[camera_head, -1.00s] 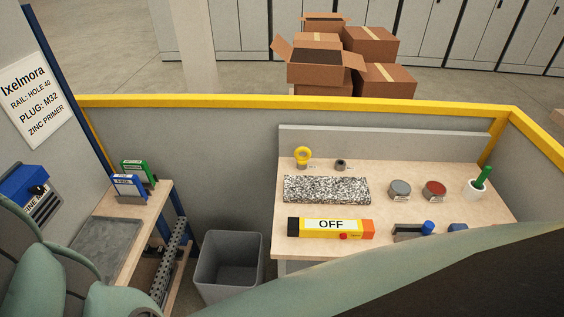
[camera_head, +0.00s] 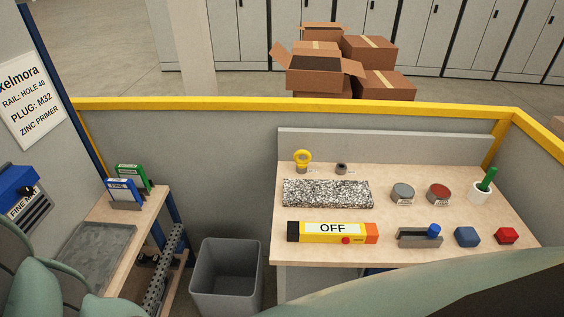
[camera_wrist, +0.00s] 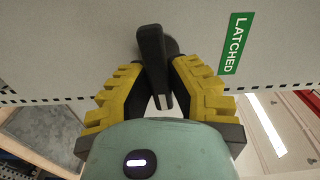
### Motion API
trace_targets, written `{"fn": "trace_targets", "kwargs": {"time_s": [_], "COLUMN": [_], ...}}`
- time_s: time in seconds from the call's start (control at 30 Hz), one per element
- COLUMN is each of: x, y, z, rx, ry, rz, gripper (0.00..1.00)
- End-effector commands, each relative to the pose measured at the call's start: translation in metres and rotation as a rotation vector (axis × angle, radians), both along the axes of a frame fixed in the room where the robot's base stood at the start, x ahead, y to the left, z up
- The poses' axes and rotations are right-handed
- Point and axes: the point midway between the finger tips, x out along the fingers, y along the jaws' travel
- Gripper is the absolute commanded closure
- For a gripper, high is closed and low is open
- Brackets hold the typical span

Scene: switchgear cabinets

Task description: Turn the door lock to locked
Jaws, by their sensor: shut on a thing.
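In the wrist view, a black door lock handle (camera_wrist: 154,60) stands out from a pale grey panel (camera_wrist: 70,45). My gripper (camera_wrist: 160,101) has its two yellow-and-black fingers on either side of the handle's lower end, shut on it. The handle points down the picture, slightly tilted. A green label reading LATCHED (camera_wrist: 236,43) is on the panel to the right of the handle. The base of the handle is partly hidden behind it. The head view does not show the lock or my gripper's fingers.
In the head view, a workbench (camera_head: 400,255) carries a yellow OFF device (camera_head: 332,232), a speckled slab (camera_head: 327,193) and small parts. A grey bin (camera_head: 226,275) stands left of it. A side table with a grey tray (camera_head: 95,255) is at the left. Yellow-railed partitions enclose the area.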

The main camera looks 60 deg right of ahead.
Motion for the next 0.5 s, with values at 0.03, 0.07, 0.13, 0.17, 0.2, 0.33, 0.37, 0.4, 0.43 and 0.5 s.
{"fn": "trace_targets", "kwargs": {"time_s": [0.03, 0.07, 0.13, 0.17, 0.2, 0.33, 0.37, 0.4, 0.43, 0.5], "x": [0.0002, 0.0002, 0.0003, 0.0003, 0.0003, 0.0004, 0.0003, 0.0003, 0.0004, 0.0003], "y": [-0.0006, -0.0006, -0.0007, -0.0007, -0.0007, -0.0008, -0.0007, -0.0007, -0.0008, -0.0007], "z": [-0.0017, -0.0017, -0.0016, -0.0015, -0.0015, -0.0013, -0.0012, -0.0012, -0.0011, -0.0011], "rx": [0.017, 0.027, 0.045, 0.052, 0.059, 0.073, 0.075, 0.076, 0.077, 0.078], "ry": [0.012, 0.017, 0.028, 0.033, 0.037, 0.046, 0.047, 0.048, 0.048, 0.049], "rz": [-0.002, -0.002, -0.002, -0.003, -0.002, -0.003, -0.002, -0.002, -0.003, -0.002], "gripper": [1.0, 1.0, 1.0, 1.0, 1.0, 1.0, 1.0, 1.0, 1.0, 1.0]}}
